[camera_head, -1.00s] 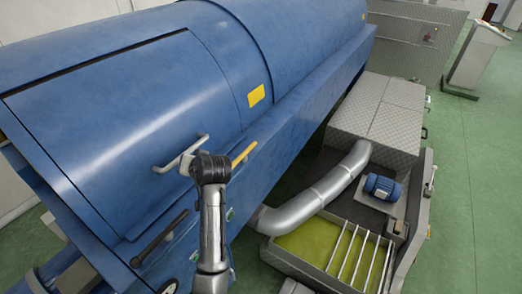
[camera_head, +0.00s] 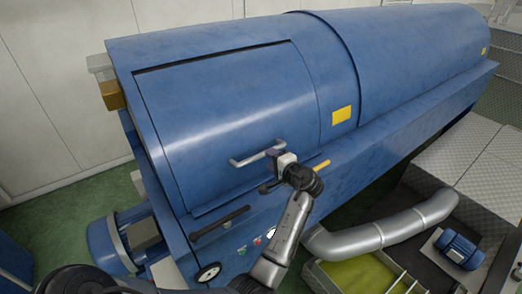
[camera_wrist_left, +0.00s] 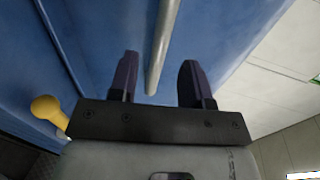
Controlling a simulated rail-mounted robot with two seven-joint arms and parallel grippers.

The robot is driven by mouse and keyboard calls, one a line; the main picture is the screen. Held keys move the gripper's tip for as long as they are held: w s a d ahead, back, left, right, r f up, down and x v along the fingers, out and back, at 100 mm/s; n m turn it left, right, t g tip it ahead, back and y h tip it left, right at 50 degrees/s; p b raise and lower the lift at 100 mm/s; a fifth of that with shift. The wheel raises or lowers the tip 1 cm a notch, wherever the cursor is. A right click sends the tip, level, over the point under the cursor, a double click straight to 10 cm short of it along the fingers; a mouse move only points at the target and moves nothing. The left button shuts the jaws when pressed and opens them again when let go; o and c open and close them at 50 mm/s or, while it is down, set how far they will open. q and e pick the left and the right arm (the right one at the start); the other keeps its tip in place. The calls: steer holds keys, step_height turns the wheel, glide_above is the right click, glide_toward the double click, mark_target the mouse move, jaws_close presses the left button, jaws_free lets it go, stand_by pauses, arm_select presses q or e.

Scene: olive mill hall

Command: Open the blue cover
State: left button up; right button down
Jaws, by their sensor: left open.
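The blue cover (camera_head: 235,110) is a curved panel lying down on the big blue machine, with a dark seam along its top edge. A pale grey bar handle (camera_head: 250,158) sits near its lower edge. My left gripper (camera_head: 277,156) is at the right end of this handle. In the left wrist view, the two dark fingers of my left gripper (camera_wrist_left: 158,60) stand apart. The handle (camera_wrist_left: 166,40) runs into the gap between them, with space visible on both sides. Contact cannot be told. My right gripper is not in view.
A yellow lever (camera_head: 321,166) and a black lever (camera_head: 220,223) stick out below the cover. A round gauge (camera_head: 208,273) is lower down. A silver pipe (camera_head: 385,234) and a blue motor (camera_head: 458,250) are at right. A blue drum-shaped unit (camera_head: 106,246) stands at left.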

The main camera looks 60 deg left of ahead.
arm_select(q)
steer(key=p+x, duration=0.1)
steer(key=x, duration=0.6)
jaws_close()
stand_by(0.5)
